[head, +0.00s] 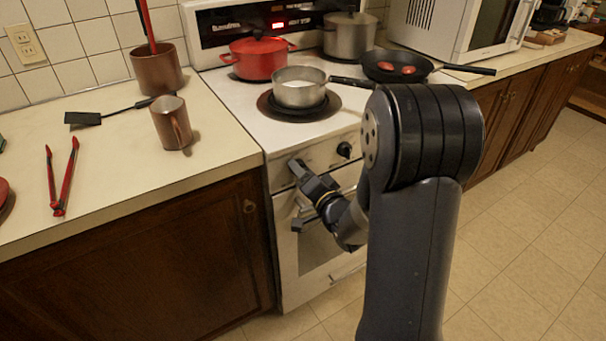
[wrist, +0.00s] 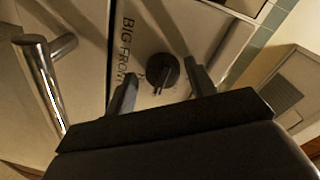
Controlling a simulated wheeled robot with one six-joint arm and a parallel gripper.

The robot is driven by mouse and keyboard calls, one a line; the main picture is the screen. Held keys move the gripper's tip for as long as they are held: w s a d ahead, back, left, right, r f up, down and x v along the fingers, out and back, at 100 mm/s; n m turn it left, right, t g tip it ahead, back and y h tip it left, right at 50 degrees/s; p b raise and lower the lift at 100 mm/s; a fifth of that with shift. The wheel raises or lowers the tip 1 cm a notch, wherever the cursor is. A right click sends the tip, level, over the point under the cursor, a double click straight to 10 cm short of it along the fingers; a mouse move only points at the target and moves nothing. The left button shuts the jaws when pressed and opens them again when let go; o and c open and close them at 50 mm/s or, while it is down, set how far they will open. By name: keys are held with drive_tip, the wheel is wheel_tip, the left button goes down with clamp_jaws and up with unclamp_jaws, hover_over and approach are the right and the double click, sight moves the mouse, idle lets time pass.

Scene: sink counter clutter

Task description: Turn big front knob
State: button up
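In the wrist view, a round black knob (wrist: 161,72) sits on the white stove panel beside printed words that read "BIG FRO…", the rest partly hidden. My gripper (wrist: 158,80) is open, with one finger on each side of the knob in this view. I see gaps between the fingers and the knob, and cannot tell how far it is in depth. In the head view, my gripper (head: 297,194) is in front of the left part of the stove front. A black knob (head: 344,149) shows to its upper right; I cannot tell whether it is the same knob.
The metal oven handle (wrist: 42,85) is left of the fingers in the wrist view. On the stove top stand a small saucepan (head: 300,93), a red pot (head: 258,58), a grey pot (head: 349,36) and a frying pan (head: 386,73). Floor (head: 520,220) at right is clear.

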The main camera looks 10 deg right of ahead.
drive_tip(key=shift+a+r+n, duration=0.1)
drive_tip(key=shift+r+n, duration=0.05)
drive_tip(key=shift+n, duration=0.25)
